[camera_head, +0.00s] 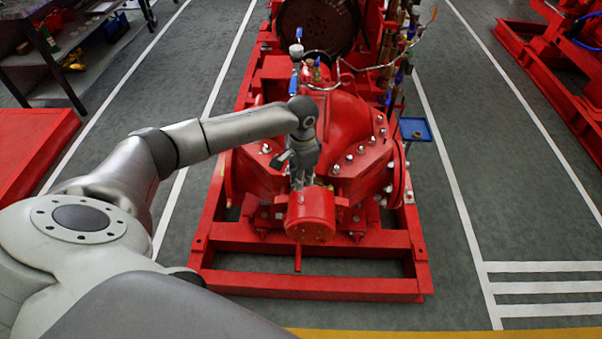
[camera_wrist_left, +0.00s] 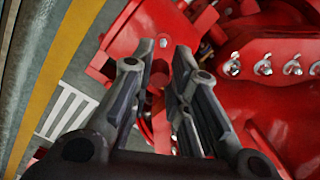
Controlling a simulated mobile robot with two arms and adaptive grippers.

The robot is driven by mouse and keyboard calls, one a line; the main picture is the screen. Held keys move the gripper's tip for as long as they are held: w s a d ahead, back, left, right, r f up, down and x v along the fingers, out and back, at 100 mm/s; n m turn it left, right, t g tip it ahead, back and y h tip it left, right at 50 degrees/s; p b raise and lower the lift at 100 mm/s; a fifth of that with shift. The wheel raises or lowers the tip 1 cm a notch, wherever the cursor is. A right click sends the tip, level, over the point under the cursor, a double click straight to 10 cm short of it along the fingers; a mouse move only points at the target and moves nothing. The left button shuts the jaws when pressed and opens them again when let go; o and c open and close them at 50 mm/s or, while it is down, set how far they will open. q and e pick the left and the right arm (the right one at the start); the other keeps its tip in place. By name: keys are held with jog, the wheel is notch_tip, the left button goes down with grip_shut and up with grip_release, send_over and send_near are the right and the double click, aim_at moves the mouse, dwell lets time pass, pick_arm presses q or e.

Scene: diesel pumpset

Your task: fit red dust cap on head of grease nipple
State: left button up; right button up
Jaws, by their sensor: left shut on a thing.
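My left gripper (camera_head: 298,184) points down just above the red cylindrical housing (camera_head: 311,214) at the front of the red pump. In the left wrist view its two dark fingers (camera_wrist_left: 165,58) stand a little apart, with the small red dust cap (camera_wrist_left: 158,73) between them near the tips. The cap is red against red paint, so its outline is hard to make out. In the head view the fingers hide it. My right gripper is not in view.
The red pump casing (camera_head: 345,128) with several bolts rises just behind the gripper. The red base frame (camera_head: 310,286) lies below. A small blue tray (camera_head: 415,129) is at the pump's right. A dark workbench (camera_head: 75,70) stands at the far left.

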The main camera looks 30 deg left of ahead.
pick_arm(q)
jog(key=shift+w+a, duration=0.2)
jog(key=shift+w, duration=0.05)
jog(key=shift+r+p, duration=0.15)
jog(key=shift+p, duration=0.35)
jog(key=shift+s, duration=0.1)
notch_tip(320, 180, down, 2)
jog(key=shift+f+b, duration=0.1)
jog(key=shift+b, duration=0.25)
jog(key=shift+f+b, duration=0.85)
jog(key=shift+f, duration=1.15)
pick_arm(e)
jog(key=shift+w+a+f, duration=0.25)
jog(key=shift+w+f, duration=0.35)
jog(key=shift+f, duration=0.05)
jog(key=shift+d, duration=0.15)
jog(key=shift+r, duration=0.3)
